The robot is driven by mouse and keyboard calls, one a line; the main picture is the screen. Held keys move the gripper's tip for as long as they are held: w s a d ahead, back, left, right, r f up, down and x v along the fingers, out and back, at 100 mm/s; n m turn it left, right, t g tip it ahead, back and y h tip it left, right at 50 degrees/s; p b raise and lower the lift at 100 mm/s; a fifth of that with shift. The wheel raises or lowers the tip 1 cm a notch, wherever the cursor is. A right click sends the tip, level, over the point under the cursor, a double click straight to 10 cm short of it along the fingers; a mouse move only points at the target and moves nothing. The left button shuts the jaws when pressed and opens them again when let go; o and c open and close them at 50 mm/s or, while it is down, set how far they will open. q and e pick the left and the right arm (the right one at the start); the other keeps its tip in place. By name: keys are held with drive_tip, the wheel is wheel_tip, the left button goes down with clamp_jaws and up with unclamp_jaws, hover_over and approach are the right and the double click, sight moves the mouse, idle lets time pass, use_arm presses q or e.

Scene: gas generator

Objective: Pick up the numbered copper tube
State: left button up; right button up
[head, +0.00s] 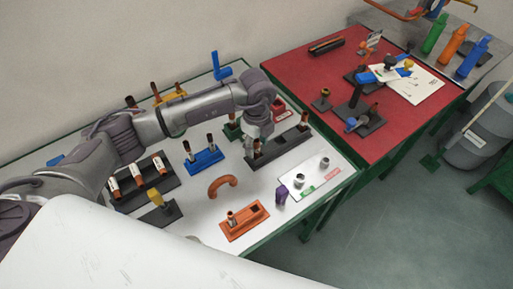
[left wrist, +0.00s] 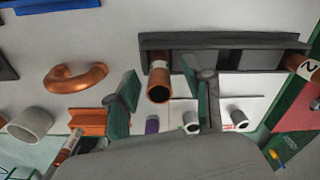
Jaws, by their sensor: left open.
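A dark holder (head: 281,148) stands on the white table, with a copper tube (head: 257,149) at its left end and another copper tube (head: 304,120) at its right end. In the left wrist view, the right-end tube (left wrist: 304,68) bears a white label with a dark character like an N or a sideways 2. The other tube (left wrist: 158,84) has a pale band; its mark is unreadable. My left gripper (head: 252,140) is over the holder's left end. In the left wrist view its open fingers (left wrist: 166,103) appear on either side of the left-end tube, without visible contact. My right gripper is out of view.
A dark rack (head: 145,190) with several labelled copper tubes is at left. A blue holder (head: 206,161), a curved copper pipe (head: 222,183), an orange holder (head: 244,220) and a purple piece (head: 281,194) stand nearby. The red table (head: 310,75) adjoins at the back right.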

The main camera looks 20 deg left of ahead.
use_arm(q)
drive_tip(key=shift+f, duration=1.3)
clamp_jaws()
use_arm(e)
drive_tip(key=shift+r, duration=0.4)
use_arm(q)
drive_tip(key=shift+r, duration=0.15)
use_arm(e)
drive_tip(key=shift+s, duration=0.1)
